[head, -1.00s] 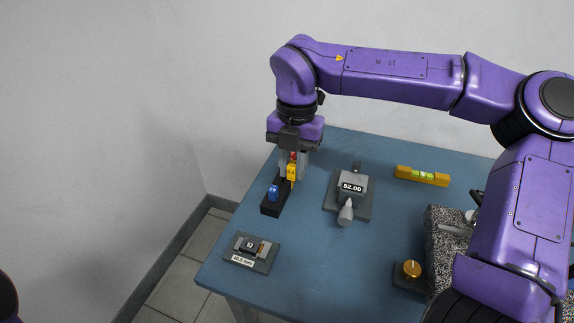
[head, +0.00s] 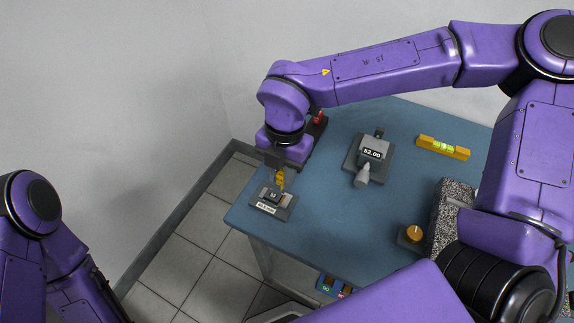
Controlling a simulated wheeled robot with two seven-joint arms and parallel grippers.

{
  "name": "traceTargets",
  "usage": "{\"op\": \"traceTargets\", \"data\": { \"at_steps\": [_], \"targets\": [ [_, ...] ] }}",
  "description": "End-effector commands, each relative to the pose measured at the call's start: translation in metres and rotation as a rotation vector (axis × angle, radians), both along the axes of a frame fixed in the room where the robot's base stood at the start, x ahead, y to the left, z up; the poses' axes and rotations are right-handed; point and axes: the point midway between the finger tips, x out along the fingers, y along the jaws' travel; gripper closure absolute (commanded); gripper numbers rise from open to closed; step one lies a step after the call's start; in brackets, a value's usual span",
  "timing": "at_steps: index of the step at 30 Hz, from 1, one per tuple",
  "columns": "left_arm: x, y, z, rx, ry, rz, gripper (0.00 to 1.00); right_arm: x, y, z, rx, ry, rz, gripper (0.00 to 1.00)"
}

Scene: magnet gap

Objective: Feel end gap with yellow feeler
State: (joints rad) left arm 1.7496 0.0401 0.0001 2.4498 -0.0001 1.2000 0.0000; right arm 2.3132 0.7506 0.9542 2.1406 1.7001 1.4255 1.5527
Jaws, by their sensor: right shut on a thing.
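My right gripper (head: 279,170) is shut on the yellow feeler (head: 281,180) and points down over the small grey gap fixture (head: 283,211) at the table's left front corner. The fixture carries a dark numbered block and a white label. The feeler's lower end is at the fixture's far side; I cannot tell whether it touches or enters a gap. The feeler rack (head: 314,134) is mostly hidden behind my right arm, with the red feeler (head: 318,117) showing at its far end. The blue feeler is hidden. My left arm shows at the left edge, its gripper out of view.
A yellow level (head: 442,148) lies at the back right. A brass knob (head: 413,234) and a speckled granite block (head: 445,215) are at the right. A blue button panel (head: 334,287) is at the front edge.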

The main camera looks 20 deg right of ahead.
Motion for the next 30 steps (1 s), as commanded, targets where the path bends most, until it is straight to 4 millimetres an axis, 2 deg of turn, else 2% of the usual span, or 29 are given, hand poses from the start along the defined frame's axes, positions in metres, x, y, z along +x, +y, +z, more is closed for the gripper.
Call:
{"op": "traceTargets", "data": {
  "at_steps": [7,24,30],
  "targets": [
    [0.0,0.0,0.005,0.0,0.0,0.0,0.42,0.0,0.0,0.002,0.001,0.001,0.001,1.0],
    [0.0,0.0,-0.025,0.0,0.0,0.0,0.42,0.0,0.0,-0.039,0.0,0.001,0.001,1.0],
    [0.0,0.0,-0.029,0.0,0.0,0.0,0.42,0.0,0.0,-0.047,0.0,0.0,0.001,1.0]
  ]
}}
